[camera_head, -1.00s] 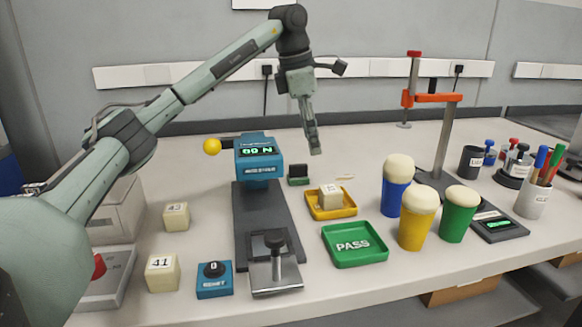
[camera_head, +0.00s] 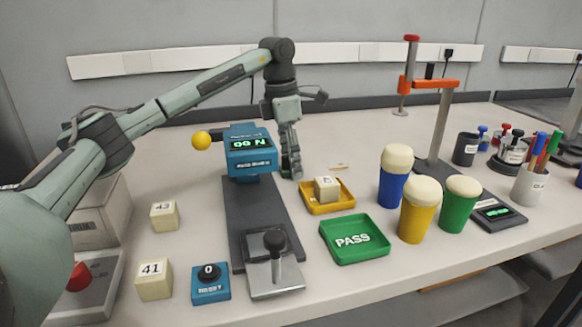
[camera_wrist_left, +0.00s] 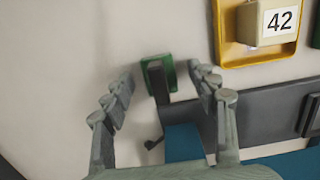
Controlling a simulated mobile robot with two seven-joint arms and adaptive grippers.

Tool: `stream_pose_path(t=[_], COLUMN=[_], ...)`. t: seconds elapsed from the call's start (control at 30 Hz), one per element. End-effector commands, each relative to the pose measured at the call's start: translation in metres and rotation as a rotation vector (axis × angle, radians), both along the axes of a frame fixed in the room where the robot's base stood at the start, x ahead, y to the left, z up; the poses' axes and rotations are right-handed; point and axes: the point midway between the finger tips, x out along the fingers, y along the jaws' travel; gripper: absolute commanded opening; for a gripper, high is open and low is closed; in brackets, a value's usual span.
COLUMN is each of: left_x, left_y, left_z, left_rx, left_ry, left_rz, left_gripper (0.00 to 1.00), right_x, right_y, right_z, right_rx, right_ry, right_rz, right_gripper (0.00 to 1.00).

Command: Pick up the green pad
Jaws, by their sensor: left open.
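The small green pad (camera_wrist_left: 144,61) with a black upright part (camera_wrist_left: 157,82) on it shows in the left wrist view, on the pale table. My left gripper (camera_wrist_left: 160,72) is open and empty, with one finger to each side of the pad. Neither finger visibly touches it. In the head view my left gripper (camera_head: 291,172) hangs pointing down behind the blue force gauge (camera_head: 250,160). There the gripper and the gauge hide the pad.
A yellow tray (camera_head: 313,208) with a numbered block (camera_head: 327,189) stands close to the gripper's right. The green PASS tray (camera_head: 330,254) is nearer the front. Blue (camera_head: 392,190), yellow (camera_head: 416,226) and green (camera_head: 459,213) cups stand further right.

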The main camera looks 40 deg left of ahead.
Motion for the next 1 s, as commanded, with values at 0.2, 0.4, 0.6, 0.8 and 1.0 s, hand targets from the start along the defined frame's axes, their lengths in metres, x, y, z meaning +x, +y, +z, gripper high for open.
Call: stream_pose_path(t=[0.2,0.4,0.6,0.8,1.0], left_x=[0.0002,0.0003,0.0003,0.0004,0.0011], left_y=[0.0001,0.0002,0.0001,0.0001,-0.0002], left_z=[-0.0027,-0.0025,-0.0023,-0.0021,0.0069], left_rx=[0.001,0.001,0.001,0.000,0.000], left_ry=[-0.001,-0.001,-0.001,-0.001,-0.004], left_rz=[0.000,0.000,0.000,0.000,0.000], left_gripper=[0.59,0.40,0.15,0.05,0.05], right_x=[-0.0001,0.0000,0.0000,0.0001,0.0002], right_y=[0.0002,0.0004,0.0004,0.0004,0.0004], right_z=[-0.0004,-0.0005,-0.0005,-0.0003,-0.0003], right_rx=[0.001,0.001,0.001,0.001,0.001], right_ry=[0.000,0.000,0.000,0.000,0.000], right_rz=[-0.001,-0.001,-0.001,-0.001,-0.001], right_gripper=[0.00,0.00,0.00,0.00,0.00])
